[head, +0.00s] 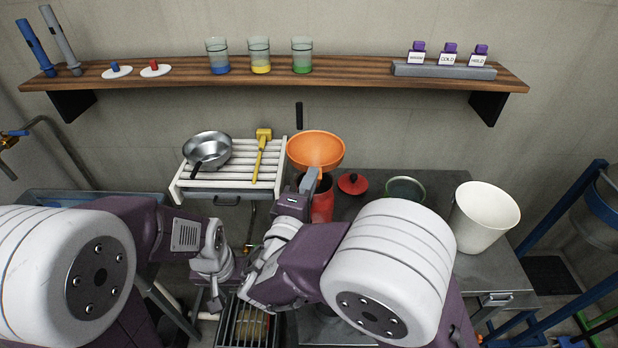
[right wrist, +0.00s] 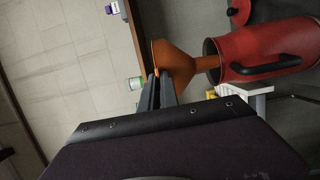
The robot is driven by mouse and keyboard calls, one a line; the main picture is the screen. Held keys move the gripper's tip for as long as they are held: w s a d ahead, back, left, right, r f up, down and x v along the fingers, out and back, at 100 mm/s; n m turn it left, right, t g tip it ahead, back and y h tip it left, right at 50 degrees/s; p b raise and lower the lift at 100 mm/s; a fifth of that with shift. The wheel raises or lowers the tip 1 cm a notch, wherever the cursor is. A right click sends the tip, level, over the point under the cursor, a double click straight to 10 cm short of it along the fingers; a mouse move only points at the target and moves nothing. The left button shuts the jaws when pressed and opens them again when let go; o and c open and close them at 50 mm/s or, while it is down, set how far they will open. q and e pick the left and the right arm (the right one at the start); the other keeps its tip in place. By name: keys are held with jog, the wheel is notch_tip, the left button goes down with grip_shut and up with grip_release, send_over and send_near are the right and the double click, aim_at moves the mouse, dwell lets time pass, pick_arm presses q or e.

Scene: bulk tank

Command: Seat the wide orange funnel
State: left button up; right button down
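The wide orange funnel (head: 316,147) is upright, with its broad mouth up, over the red container (head: 322,207). My right gripper (head: 310,182) is at the near side of the funnel. In the right wrist view, its dark fingers (right wrist: 153,92) close on the side of the orange funnel (right wrist: 178,62). The funnel's narrow stem points at the mouth of the red container (right wrist: 262,55), which has a black handle. The stem end meets the rim in the picture; I cannot tell whether it is inside. My left gripper (head: 216,293) hangs low at left, its fingers unclear.
A white slatted rack (head: 185,184) holds a steel pan (head: 207,146) and a yellow mallet (head: 260,158). A red lid (head: 352,183), a dark green-rimmed bowl (head: 404,190) and a white bucket (head: 484,217) stand at right. A wooden shelf (head: 340,78) runs along the wall above.

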notch_tip(320, 180, down, 6)
jog(key=b, duration=0.6)
jog(key=shift+f, duration=0.2)
jog(key=c, duration=1.5)
grip_release()
jog(key=shift+c, duration=0.2)
jog(key=shift+s, duration=0.1)
